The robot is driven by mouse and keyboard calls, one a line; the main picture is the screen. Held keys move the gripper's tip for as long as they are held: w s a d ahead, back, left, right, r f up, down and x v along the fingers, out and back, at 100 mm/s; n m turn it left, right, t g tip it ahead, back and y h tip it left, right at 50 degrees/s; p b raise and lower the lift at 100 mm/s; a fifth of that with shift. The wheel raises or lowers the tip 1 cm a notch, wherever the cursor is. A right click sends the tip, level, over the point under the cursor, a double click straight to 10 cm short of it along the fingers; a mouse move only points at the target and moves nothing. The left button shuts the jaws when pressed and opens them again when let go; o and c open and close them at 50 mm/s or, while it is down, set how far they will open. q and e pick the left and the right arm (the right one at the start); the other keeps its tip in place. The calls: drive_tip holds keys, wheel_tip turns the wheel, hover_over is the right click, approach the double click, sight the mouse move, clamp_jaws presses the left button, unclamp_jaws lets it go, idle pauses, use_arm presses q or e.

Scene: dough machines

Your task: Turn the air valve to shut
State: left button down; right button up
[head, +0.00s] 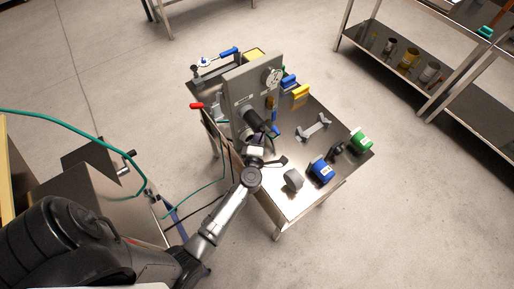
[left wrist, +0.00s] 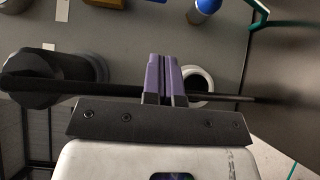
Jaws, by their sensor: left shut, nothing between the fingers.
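My left gripper (head: 258,140) is in front of a grey upright panel (head: 243,90) on the steel table, close to a black cylindrical part (head: 256,117). In the left wrist view its purple fingers (left wrist: 165,62) are together with nothing between them. The black cylinder (left wrist: 70,72) shows left of the fingers and a pale ring (left wrist: 198,84) just behind them to the right; contact cannot be told. A blue lever handle (head: 229,52) is at the table's back, and a red handle (head: 197,105) sticks out left of the panel. Which part is the air valve is unclear. My right gripper is out of view.
A round gauge (head: 272,76) is on the panel. A grey dumbbell-shaped part (head: 314,127), a blue part (head: 321,172), a green part (head: 361,141) and a grey part (head: 293,180) lie on the table's right side. A green hose (head: 75,119) runs at left. Shelves (head: 392,75) stand back right.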

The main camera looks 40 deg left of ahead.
sight(274, 113)
use_arm(q)
drive_tip(key=w, duration=0.6)
drive_tip(key=shift+a+b, duration=0.35)
drive_tip(key=shift+a, duration=0.1)
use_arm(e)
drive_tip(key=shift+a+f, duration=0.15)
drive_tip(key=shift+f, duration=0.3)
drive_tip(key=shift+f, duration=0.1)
